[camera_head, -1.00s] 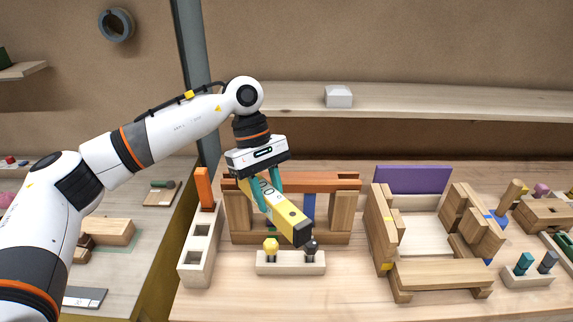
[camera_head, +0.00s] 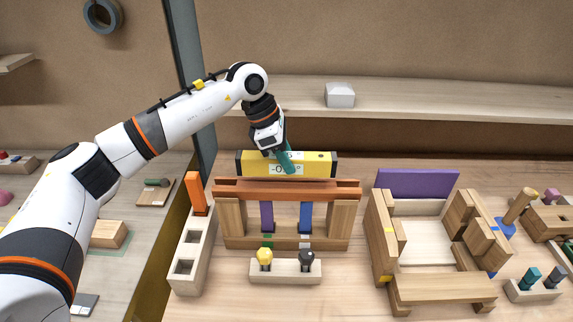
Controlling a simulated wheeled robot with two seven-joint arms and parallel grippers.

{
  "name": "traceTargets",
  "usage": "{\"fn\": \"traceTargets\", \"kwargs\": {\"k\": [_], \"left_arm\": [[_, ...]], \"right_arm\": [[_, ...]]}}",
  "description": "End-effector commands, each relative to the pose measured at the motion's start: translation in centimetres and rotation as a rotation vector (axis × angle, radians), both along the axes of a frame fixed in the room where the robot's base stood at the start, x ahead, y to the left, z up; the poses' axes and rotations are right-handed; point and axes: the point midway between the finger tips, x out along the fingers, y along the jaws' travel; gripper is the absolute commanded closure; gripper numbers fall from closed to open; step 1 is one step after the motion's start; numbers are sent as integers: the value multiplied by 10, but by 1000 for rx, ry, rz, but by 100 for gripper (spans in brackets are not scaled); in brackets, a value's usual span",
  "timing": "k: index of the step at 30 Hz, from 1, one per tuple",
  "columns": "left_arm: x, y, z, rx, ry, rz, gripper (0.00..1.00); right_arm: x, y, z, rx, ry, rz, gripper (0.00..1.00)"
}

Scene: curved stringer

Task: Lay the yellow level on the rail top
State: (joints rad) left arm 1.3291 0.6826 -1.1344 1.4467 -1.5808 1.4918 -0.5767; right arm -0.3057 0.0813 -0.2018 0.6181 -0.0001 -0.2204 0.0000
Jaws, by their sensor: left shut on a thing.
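The yellow level (camera_head: 318,164) has dark ends and a pale label. It now lies lengthwise along the rail, just above or behind its top in the picture; I cannot tell whether they touch. The orange-brown rail (camera_head: 287,190) spans two wooden posts. My left gripper (camera_head: 284,160) comes down from above with its teal fingers shut on the middle of the level. The fingers hide part of the level and its label. My right gripper is not in view.
A purple strip (camera_head: 266,216) and a blue strip (camera_head: 306,216) stand under the rail. A block with yellow and black knobs (camera_head: 286,272) sits in front. A pale slotted block with an orange piece (camera_head: 194,250) stands left, a wooden frame with a purple panel (camera_head: 417,183) right.

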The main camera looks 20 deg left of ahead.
Motion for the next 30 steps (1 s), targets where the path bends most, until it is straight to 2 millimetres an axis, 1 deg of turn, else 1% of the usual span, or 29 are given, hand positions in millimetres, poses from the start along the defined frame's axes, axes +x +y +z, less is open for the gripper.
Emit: {"fn": "traceTargets", "kwargs": {"k": [3,6,16,17,18,21,30], "left_arm": [[-1,0,-15,2,4,1,98],[-1,0,-27,0,2,0,98],[0,0,-34,0,0,-1,98],[0,0,-34,1,0,-1,68],[0,0,-33,1,0,-1,61],[0,0,-33,1,1,-1,48],[0,0,-31,1,1,-1,48]], "right_arm": [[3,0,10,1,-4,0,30],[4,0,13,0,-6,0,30],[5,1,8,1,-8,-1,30],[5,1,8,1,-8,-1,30],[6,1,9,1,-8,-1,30],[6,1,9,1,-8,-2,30],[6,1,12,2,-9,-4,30]]}}
